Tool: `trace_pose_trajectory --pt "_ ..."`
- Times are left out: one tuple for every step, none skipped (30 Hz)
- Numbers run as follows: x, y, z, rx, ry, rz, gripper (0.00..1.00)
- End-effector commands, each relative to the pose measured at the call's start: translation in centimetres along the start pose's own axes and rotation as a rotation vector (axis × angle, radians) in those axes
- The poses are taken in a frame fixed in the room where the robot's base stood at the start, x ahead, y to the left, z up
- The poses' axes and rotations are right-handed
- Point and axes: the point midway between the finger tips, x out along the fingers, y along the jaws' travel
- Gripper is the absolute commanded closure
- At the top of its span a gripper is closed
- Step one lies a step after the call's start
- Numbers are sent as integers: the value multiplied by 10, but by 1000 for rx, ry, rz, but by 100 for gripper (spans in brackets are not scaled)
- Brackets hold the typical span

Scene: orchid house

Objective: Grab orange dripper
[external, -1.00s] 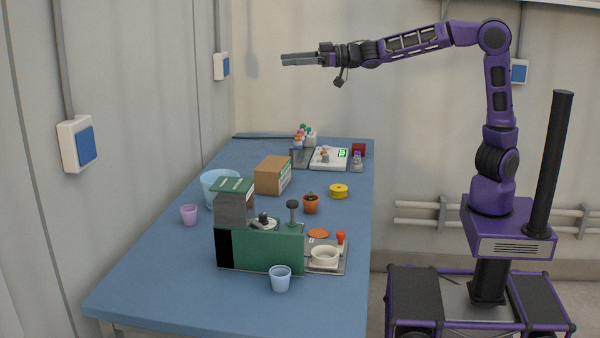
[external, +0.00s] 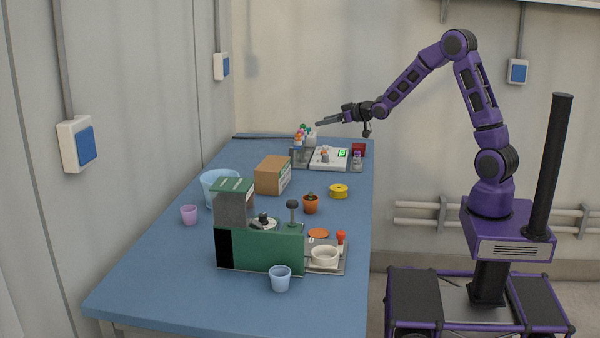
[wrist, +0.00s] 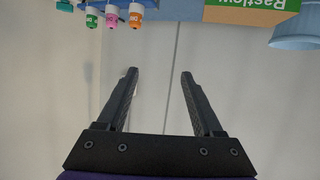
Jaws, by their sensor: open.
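A small white dripper bottle with an orange cap (wrist: 136,15) shows at the top left of the wrist view. It is the rightmost in a row with a pink-capped (wrist: 112,19), a green-capped (wrist: 92,19) and a teal-capped bottle (wrist: 64,5). In the external view the group of droppers (external: 299,140) stands at the far end of the blue bench, too small to tell each one apart surely. My gripper (wrist: 159,74) is open with nothing between its fingers. In the external view my gripper (external: 319,124) hangs above the bench's far end, above and right of the droppers.
A cardboard box (external: 272,175) with a green label and a light blue pot (external: 212,190) stand nearer on the bench. A white scale (external: 330,159) and a dark red block (external: 358,149) are right of the droppers. A green machine (external: 262,249) stands at the near end.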

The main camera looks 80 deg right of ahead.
Motion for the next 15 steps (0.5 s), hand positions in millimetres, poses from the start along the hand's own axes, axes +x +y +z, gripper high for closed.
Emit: trace_pose_trajectory --pt "-1 16 11 22 -13 25 32" --pt "-1 22 16 29 -18 35 32" --pt "-2 29 21 41 -25 47 32" --pt "-2 33 25 46 -29 53 32" --pt "-3 36 28 51 -32 59 32" --pt "-4 40 30 57 -36 65 32" --pt "-4 42 32 61 -37 69 32" --pt "-3 43 33 62 -38 71 32" --pt "-1 44 34 63 -39 72 32" --pt "2 44 34 63 -39 72 32" --pt "5 45 35 64 -40 72 32" --pt "11 45 36 65 -40 72 32" --pt "17 45 36 65 -40 71 32" --pt "23 45 37 66 -41 72 32" --pt "31 46 37 65 -41 72 32"
